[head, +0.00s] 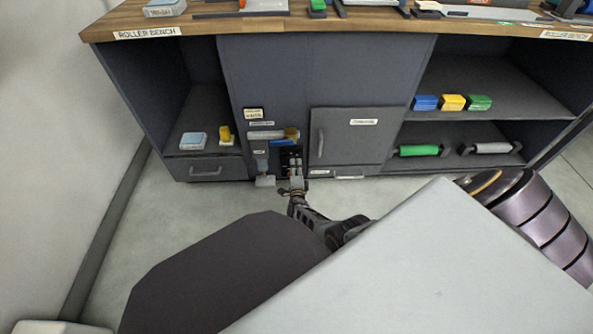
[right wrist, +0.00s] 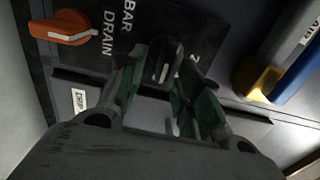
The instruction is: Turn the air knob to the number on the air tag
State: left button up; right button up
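A black knob (right wrist: 165,65) with a white pointer line sits on a dark panel in the right wrist view. My right gripper (right wrist: 160,80) has its green-padded fingers spread, one on each side of the knob; I cannot tell whether they touch it. Parts of the dial's numbers are hidden by the fingers. In the head view my right gripper (head: 296,183) is at the lower front of the bench, before a dark panel (head: 290,158). A small cream tag (head: 253,113) is on the bench front; its text is too small to read. My left gripper is not in view.
An orange handle (right wrist: 68,33) beside the word DRAIN is left of the knob. A blue bar with a yellow end (right wrist: 258,82) is at right. A grey cabinet door (head: 345,137) is right of the panel. Shelves hold coloured blocks (head: 452,102) and rollers (head: 420,150).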

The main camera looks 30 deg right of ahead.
jog(key=v, duration=0.7)
dwell(0.6)
jog(key=shift+s, duration=0.1)
dwell(0.6)
jog(key=s+a+r+n+g+y, duration=0.25)
jog(key=a+n+y, duration=0.3)
jog(key=n, duration=0.35)
jog(key=s+a+r+n+g+y, duration=0.2)
jog(key=a+r+n+y, duration=0.25)
jog(key=a+n, duration=0.35)
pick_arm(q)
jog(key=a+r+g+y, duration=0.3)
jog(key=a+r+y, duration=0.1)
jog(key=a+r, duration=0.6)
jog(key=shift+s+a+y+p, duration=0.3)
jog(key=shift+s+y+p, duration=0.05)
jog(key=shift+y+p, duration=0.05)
pick_arm(e)
jog(key=s+a+r+n+g, duration=0.1)
jog(key=s+r+n+g, duration=0.2)
jog(key=s+r, duration=0.3)
jog(key=s+a+r+n+g, duration=0.1)
jog(key=s+r+n+g, duration=0.3)
jog(key=s, duration=1)
jog(key=shift+s+r+n, duration=0.4)
jog(key=shift+r+n, duration=0.55)
jog(key=shift+n, duration=0.25)
